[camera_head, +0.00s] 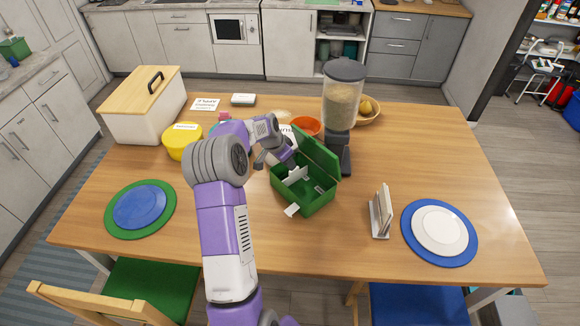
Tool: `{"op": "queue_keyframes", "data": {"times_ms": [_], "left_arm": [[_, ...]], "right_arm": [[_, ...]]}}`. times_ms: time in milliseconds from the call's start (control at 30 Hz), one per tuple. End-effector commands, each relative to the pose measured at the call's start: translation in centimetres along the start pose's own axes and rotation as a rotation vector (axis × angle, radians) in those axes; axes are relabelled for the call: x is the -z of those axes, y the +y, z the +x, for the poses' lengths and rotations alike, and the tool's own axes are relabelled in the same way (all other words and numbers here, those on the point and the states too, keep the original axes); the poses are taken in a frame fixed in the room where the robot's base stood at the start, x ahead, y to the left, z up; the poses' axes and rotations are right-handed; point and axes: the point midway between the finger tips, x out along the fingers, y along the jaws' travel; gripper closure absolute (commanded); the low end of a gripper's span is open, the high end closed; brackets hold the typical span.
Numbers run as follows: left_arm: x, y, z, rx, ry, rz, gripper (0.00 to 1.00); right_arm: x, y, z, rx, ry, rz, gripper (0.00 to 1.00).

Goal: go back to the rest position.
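My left arm comes up from the bottom and bends over the table. Its gripper (294,172) points down into the open green box (306,203), at the box's left side. The lid of the box stands raised at its back right. White pieces show inside the box near the gripper; I cannot tell which belong to the fingers. Whether the fingers are open or shut is too small to see. My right gripper is not in view.
A grain dispenser (343,95) stands close behind the box. A napkin holder (381,212) and a white-on-blue plate set (408,236) are at right. A yellow bowl (182,146), a lidded bin (140,115), an orange bowl (306,126) and a basket (375,116) are behind.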

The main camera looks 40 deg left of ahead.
Motion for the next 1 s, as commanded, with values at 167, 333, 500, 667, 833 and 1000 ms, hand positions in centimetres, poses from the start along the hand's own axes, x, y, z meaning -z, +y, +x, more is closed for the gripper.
{"op": "queue_keyframes", "data": {"times_ms": [167, 333, 500, 667, 833, 1000], "left_arm": [[0.0, 0.0, -1.3, -0.001, 0.0, 0.0, 0.62], [-0.1, 0.1, -1.3, -0.002, -0.001, 0.0, 0.62], [0.0, 0.0, -1.3, -0.001, -0.001, 0.0, 0.62], [0.0, 0.0, -1.3, -0.001, -0.001, 0.0, 0.62], [0.3, 0.0, -2.2, -0.001, 0.0, 0.0, 0.62], [1.6, 0.0, -5.3, -0.001, 0.0, 0.0, 0.62]], "right_arm": [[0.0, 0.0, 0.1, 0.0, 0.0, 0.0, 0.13], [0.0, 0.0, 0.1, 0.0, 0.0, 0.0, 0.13], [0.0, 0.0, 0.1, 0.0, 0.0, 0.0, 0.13], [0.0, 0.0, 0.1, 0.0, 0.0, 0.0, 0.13], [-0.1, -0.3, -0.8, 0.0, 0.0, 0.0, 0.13], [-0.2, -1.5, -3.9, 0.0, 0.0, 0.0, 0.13]]}}
